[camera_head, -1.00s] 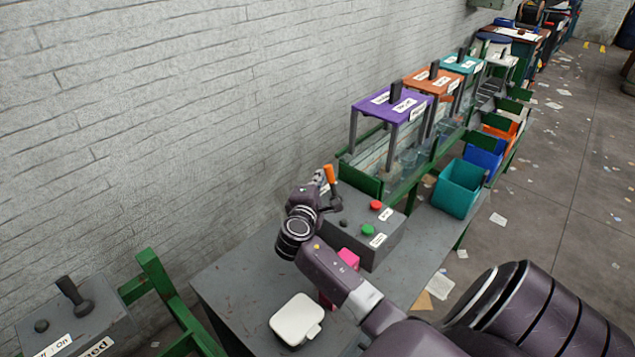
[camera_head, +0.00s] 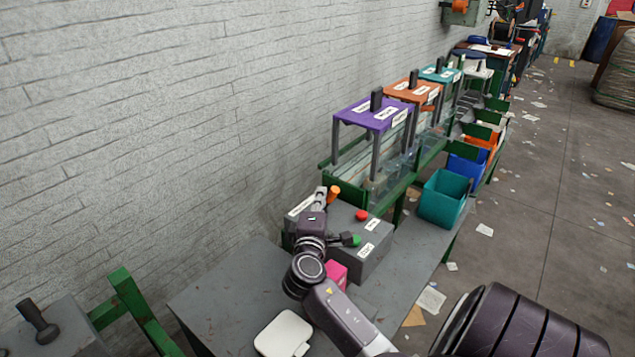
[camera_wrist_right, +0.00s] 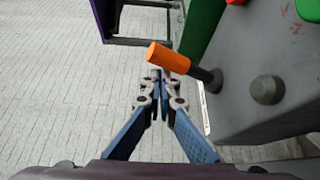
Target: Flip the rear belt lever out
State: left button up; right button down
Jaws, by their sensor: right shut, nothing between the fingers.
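The lever with an orange handle (camera_head: 334,194) is at the wall-side far end of the grey control box (camera_head: 376,262). In the right wrist view the handle (camera_wrist_right: 168,58) slants left from its dark shaft, off the box edge. My right gripper (camera_head: 320,196) is shut and empty, close to the lever on its left in the head view. In the wrist view its fingertips (camera_wrist_right: 157,76) meet right by the handle's free end; I cannot tell whether they touch it. The lever's base is hidden behind my wrist in the head view. My left gripper is not in view.
The box has a red button (camera_head: 362,215) and a green button (camera_head: 355,240). A pink block (camera_head: 337,272) and a white case (camera_head: 283,334) are on the grey table. Another dark lever (camera_head: 38,324) stands at lower left. The brick wall is close on the left.

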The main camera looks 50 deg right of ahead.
jog(key=shift+s+d+f, duration=0.1)
jog(key=shift+s+f, duration=0.1)
jog(key=shift+s, duration=0.05)
dwell(0.3)
jog(key=shift+s, duration=0.1)
jog(key=v, duration=1.2)
jog(key=shift+w, duration=0.2)
jog(key=shift+r, duration=0.1)
